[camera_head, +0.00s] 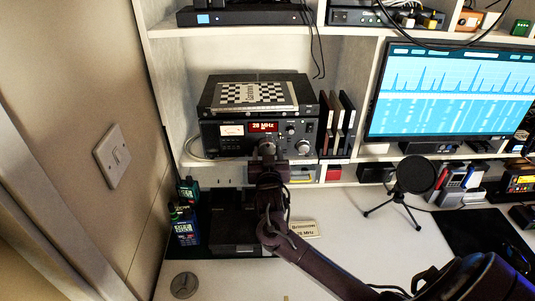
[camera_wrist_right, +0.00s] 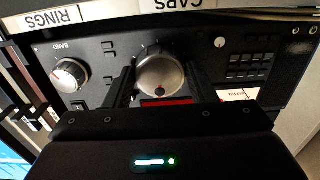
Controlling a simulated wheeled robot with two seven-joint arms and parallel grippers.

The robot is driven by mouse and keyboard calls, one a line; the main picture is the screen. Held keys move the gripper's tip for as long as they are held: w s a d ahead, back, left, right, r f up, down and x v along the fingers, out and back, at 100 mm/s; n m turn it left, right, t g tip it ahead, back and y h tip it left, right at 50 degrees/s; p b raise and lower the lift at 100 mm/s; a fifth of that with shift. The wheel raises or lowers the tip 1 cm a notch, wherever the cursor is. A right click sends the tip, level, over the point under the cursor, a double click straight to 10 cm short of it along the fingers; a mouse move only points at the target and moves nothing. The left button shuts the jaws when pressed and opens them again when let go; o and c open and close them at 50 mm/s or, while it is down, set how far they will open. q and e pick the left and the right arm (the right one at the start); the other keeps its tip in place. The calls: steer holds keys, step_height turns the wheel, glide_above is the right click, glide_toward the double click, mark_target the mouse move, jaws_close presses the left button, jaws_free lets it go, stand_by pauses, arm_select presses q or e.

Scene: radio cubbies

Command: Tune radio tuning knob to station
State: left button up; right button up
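The radio (camera_head: 225,140) is a dark set on the shelf, with a lit red display (camera_head: 263,127) reading about 28 MHz. My right gripper (camera_head: 267,148) is at the lower middle of its front panel and hides the tuning knob in the head view. In the right wrist view the large silver tuning knob (camera_wrist_right: 160,72) sits between the two fingers of my right gripper (camera_wrist_right: 161,82), one on each side. Whether the fingers press on it or stand just clear, I cannot tell. My left gripper is in neither view.
A smaller band knob (camera_wrist_right: 69,75) is beside the tuning knob. A monitor (camera_head: 450,92) and a microphone on a tripod (camera_head: 414,176) are farther right.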

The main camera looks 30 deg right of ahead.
steer(key=c, duration=0.4)
steer(key=m+b, duration=0.1)
steer(key=m, duration=0.1)
steer(key=shift+f+m, duration=0.15)
steer(key=shift+m, duration=0.15)
steer(key=shift+m+b, duration=0.35)
steer(key=shift+m, duration=0.85)
steer(key=o, duration=1)
